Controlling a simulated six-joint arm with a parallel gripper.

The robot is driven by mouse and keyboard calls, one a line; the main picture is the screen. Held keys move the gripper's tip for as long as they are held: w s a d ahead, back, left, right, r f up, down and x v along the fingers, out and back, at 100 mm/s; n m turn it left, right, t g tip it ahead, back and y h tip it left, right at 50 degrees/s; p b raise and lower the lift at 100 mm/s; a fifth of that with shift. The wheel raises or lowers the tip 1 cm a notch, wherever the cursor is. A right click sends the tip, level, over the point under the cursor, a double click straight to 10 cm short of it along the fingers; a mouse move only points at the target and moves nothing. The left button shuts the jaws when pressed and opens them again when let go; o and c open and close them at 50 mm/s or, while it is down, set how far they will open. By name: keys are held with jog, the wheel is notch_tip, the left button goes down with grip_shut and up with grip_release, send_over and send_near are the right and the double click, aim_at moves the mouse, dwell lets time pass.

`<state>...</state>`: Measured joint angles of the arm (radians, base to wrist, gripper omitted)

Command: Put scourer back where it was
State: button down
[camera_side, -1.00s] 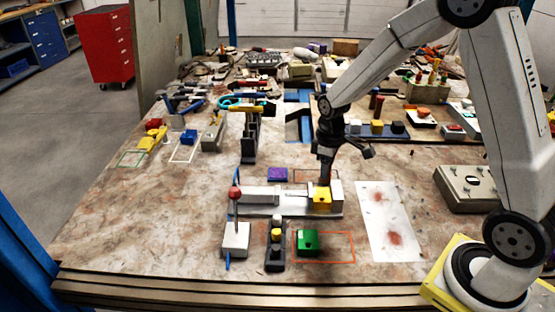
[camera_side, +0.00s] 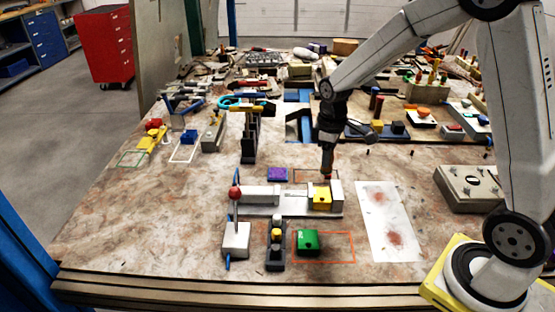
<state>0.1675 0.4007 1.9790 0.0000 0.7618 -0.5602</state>
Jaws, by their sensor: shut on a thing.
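My gripper (camera_side: 327,176) points down just behind the yellow block (camera_side: 321,198) in the grey vise-like fixture (camera_side: 262,196). It is shut on a small, dark reddish-brown thing at its tips. I cannot make out its shape or be sure it is the scourer. The tips appear over a thin dark-red outline (camera_side: 303,170) on the table behind the fixture. I cannot tell whether the held thing touches the table.
A green block (camera_side: 308,241) sits at the left of an orange-red outline (camera_side: 354,248) in front. A red-knobbed upright (camera_side: 235,193) and a dark stand with a yellow top (camera_side: 275,250) are beside it. A stained white sheet (camera_side: 385,215) lies to the right. Tools crowd the back.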

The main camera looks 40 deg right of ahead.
jog(key=shift+w+d+f, duration=0.95)
jog(key=shift+w+f, duration=0.45)
jog(key=shift+w, duration=0.45)
jog(key=shift+w+d+f, duration=1)
jog(key=shift+w+f, duration=0.35)
jog(key=shift+w, duration=0.55)
jog(key=shift+w+d+f, duration=0.95)
jog(key=shift+w+f, duration=0.45)
jog(key=shift+w, duration=0.45)
jog(key=shift+w+f, duration=0.3)
jog(key=shift+f, duration=1.55)
jog(key=shift+f, duration=0.15)
